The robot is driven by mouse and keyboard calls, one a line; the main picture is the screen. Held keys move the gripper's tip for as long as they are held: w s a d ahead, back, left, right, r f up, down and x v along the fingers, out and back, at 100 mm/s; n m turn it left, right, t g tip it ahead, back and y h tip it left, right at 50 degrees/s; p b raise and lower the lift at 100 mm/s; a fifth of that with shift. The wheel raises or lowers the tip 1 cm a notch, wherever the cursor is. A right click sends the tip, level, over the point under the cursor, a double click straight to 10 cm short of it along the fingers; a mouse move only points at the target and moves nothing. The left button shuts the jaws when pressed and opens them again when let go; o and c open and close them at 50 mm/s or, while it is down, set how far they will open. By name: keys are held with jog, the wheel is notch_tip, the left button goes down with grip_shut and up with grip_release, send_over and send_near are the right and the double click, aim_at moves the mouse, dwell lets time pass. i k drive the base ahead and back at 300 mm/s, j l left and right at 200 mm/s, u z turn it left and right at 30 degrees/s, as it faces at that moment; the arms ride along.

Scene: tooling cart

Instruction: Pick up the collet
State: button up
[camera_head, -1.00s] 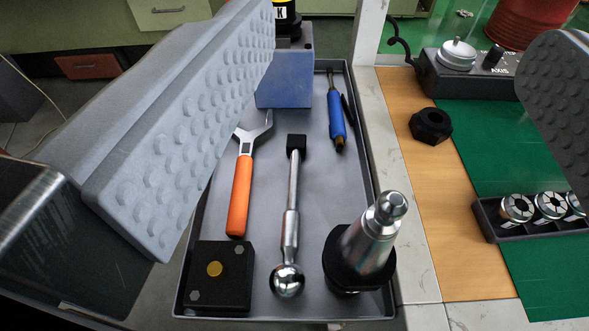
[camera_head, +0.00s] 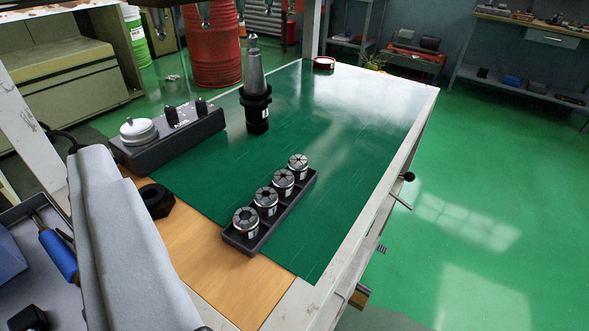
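Several silver slotted collets stand in a row in a dark rack (camera_head: 236,243) on the green mat, in the middle of the view. The nearest collet (camera_head: 246,221) is at the lower left end, and the farthest collet (camera_head: 298,166) is at the upper right end.
A black nut (camera_head: 156,201) lies on the wooden strip left of the rack. A grey control box (camera_head: 170,137) and an upright tool holder (camera_head: 255,95) stand behind. The green mat (camera_head: 345,130) is clear to the right. A tool tray (camera_head: 20,285) is at lower left.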

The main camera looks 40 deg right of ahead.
aim_at(282, 180)
jog(key=z, duration=0.75)
jog(key=u, duration=1.25)
jog(key=z, duration=1.25)
